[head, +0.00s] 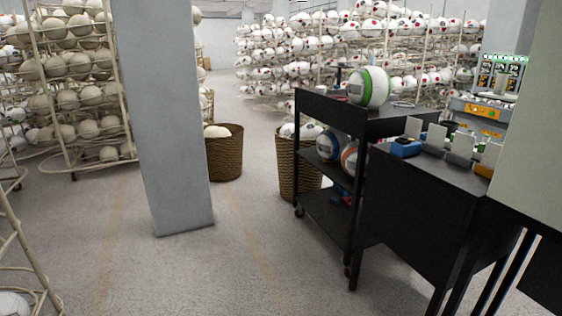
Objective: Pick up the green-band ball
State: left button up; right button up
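The green-band ball (369,88) is white with a green stripe. It sits on the top shelf of a black wheeled cart (316,104) right of the middle in the head view. Neither of my grippers shows in this view.
Balls with blue (328,145) and orange-red (349,158) panels lie on the cart's middle shelf. A dark table (420,205) adjoins it at right. A grey pillar (165,120) stands at left, with wicker baskets (225,158) and ball racks behind. The floor between pillar and cart is clear.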

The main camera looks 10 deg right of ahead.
aim_at(370, 87)
jog(key=i+z, duration=0.2)
jog(key=i, duration=1.9)
